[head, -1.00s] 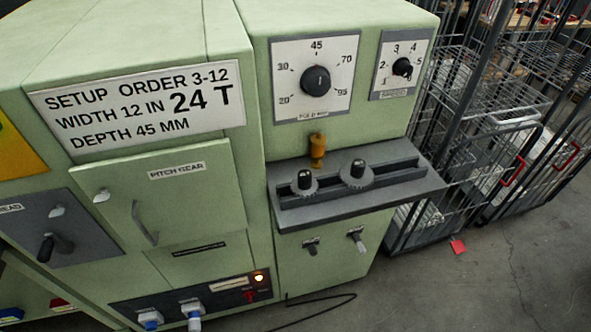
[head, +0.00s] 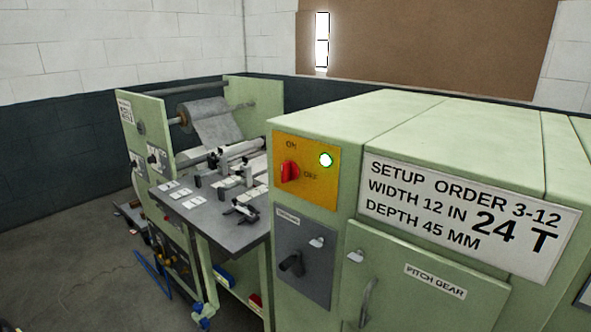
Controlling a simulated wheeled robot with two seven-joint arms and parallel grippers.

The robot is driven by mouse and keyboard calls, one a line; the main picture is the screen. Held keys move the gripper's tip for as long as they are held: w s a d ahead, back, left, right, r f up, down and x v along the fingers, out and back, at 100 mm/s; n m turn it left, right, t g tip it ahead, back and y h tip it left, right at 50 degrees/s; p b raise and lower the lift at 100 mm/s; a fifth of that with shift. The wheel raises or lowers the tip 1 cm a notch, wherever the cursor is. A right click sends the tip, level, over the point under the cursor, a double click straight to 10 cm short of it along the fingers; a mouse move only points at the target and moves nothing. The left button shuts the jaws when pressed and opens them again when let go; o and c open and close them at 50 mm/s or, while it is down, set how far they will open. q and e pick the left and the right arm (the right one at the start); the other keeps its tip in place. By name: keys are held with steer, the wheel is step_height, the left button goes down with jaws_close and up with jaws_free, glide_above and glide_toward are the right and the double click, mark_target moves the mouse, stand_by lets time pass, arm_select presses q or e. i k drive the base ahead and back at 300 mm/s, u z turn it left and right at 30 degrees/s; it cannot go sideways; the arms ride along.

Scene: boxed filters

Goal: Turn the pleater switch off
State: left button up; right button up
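The pleater switch (head: 290,171) is a red rotary knob on a yellow plate (head: 318,192) at the left end of the green cabinet's front. ON is printed above the knob and OFF to its right. The knob's grip looks roughly upright, towards ON. Neither of my grippers is in the head view, and nothing covers the switch.
Below the switch is a dark panel (head: 303,262) with a black crank. To its right is the pitch gear door (head: 420,285) with a handle. To the left, a grey machine table (head: 225,222) juts out with small fittings.

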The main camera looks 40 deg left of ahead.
mark_target(289, 171)
steer(key=u, duration=1.05)
steer(key=k, duration=0.5)
steer(key=z, duration=0.55)
steer(key=i, duration=1.15)
steer(key=u, duration=0.55)
